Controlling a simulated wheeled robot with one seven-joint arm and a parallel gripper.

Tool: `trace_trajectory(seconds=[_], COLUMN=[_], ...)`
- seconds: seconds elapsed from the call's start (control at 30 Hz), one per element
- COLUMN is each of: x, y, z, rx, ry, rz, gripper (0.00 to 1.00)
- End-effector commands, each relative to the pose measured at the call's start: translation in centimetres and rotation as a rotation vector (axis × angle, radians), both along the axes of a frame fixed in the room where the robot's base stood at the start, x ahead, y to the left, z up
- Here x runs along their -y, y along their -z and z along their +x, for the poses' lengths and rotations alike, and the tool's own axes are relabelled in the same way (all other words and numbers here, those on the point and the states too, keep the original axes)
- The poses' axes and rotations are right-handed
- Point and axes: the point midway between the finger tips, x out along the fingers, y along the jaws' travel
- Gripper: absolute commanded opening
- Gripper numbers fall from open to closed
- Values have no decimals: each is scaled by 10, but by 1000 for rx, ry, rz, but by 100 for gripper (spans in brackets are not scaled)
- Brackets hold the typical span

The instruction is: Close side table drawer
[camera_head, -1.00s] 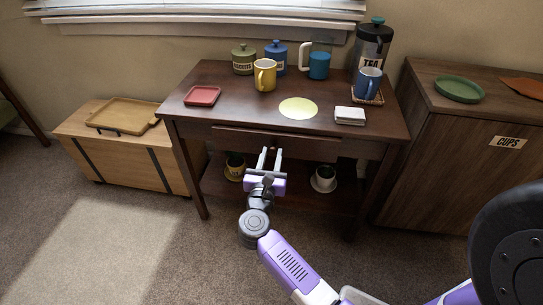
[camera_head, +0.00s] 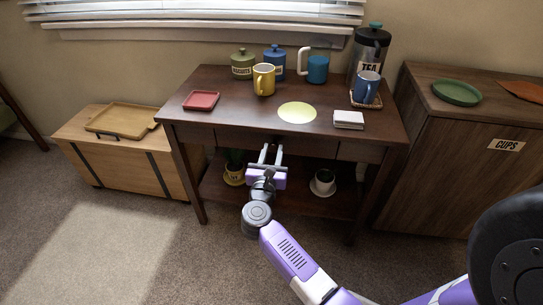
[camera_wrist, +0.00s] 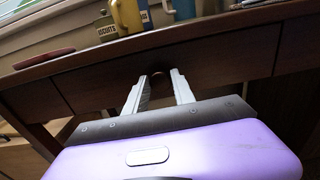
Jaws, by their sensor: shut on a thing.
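The dark brown side table (camera_head: 232,97) stands against the wall below the window. Its drawer front (camera_head: 238,139) lies under the tabletop and looks flush with the table frame. In the wrist view the drawer front (camera_wrist: 95,84) spans the picture, with a small round dark knob (camera_wrist: 158,74) at its middle. My gripper (camera_head: 272,150) is at the middle of the drawer front. In the wrist view my gripper (camera_wrist: 161,78) has a finger on each side of the knob and is shut on it. The fingers partly hide the knob.
The tabletop holds a yellow mug (camera_head: 264,80), a red dish (camera_head: 201,100), a white stack (camera_head: 348,120) and canisters. The lower shelf holds a potted plant (camera_head: 234,176) and a cup (camera_head: 323,184). A wooden chest (camera_head: 125,160) stands left, a cabinet (camera_head: 440,165) right.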

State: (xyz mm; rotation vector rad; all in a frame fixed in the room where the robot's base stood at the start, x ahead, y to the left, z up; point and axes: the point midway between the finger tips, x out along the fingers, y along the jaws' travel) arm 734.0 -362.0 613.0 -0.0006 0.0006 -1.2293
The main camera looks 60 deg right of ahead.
Motion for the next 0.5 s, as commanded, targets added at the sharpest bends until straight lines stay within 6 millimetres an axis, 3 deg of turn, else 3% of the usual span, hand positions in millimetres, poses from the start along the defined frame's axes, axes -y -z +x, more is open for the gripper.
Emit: trace_trajectory(seconds=[0.1, 0.13, 0.2, 0.5], x=[2, 2, 2, 1], y=[0, -1, -1, -1], z=[2, 2, 2, 1], rx=[3, 3, 3, 2], ry=[-5, -4, -4, -3], rz=[1, 1, 0, 0], gripper=[0, 36, 50, 52])
